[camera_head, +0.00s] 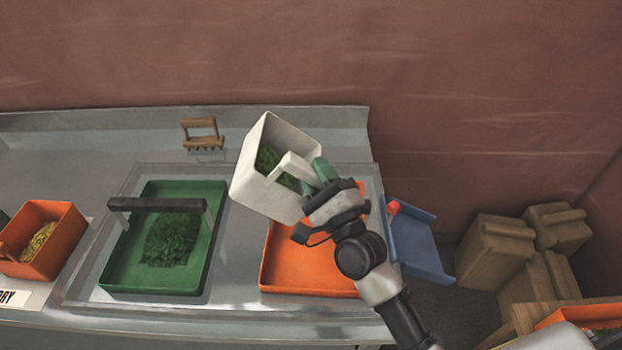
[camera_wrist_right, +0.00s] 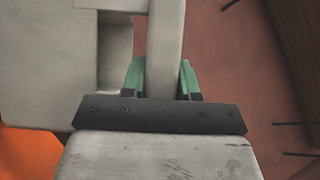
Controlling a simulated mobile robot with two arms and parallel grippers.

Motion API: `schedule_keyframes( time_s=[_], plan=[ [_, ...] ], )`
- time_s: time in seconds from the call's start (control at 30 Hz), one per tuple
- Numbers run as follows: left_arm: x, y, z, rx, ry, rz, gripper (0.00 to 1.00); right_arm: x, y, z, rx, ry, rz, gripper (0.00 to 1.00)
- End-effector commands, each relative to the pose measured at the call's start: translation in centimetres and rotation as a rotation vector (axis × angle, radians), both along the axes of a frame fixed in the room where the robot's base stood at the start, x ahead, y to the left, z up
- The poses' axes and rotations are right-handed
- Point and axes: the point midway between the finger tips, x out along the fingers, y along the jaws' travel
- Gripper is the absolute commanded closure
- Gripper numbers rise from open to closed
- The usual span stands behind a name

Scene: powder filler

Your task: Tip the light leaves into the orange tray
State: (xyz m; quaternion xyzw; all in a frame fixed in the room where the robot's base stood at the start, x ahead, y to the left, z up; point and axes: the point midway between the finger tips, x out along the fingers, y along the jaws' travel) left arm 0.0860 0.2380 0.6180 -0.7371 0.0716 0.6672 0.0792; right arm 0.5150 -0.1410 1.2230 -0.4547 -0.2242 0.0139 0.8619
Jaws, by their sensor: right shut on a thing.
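A white box (camera_head: 251,181) with green leaves (camera_head: 270,160) inside is held tilted above the counter, over the back left part of the orange tray (camera_head: 303,271). My right gripper (camera_head: 307,172) is shut on the box's handle. In the right wrist view the green fingers of my gripper (camera_wrist_right: 161,80) clasp the pale handle bar (camera_wrist_right: 165,50), with the box wall (camera_wrist_right: 40,65) to the left. The visible floor of the orange tray looks bare; my arm and the box hide part of it. My left gripper is not in view.
A green tray (camera_head: 120,273) with a dark handle and a pile of dark green leaves (camera_head: 170,238) stands left of the orange tray. An orange bin (camera_head: 66,240) with yellow bits stands far left. A wooden rake-like tool (camera_head: 200,133) is behind. Brown boxes (camera_head: 490,252) stand at right.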

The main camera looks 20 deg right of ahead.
Motion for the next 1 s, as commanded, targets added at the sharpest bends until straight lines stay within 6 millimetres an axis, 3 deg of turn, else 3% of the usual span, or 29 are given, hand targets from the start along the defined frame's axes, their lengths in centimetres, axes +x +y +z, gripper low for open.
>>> schedule_keyframes(
  time_s=[0.17,1.0],
  plan=[
    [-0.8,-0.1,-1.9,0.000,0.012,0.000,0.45,-0.2,-0.5,-0.7,0.065,-0.024,-0.002,1.00],
    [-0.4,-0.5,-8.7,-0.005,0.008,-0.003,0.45,-0.9,-3.0,-3.3,0.384,-0.120,0.000,1.00]
  ],
)
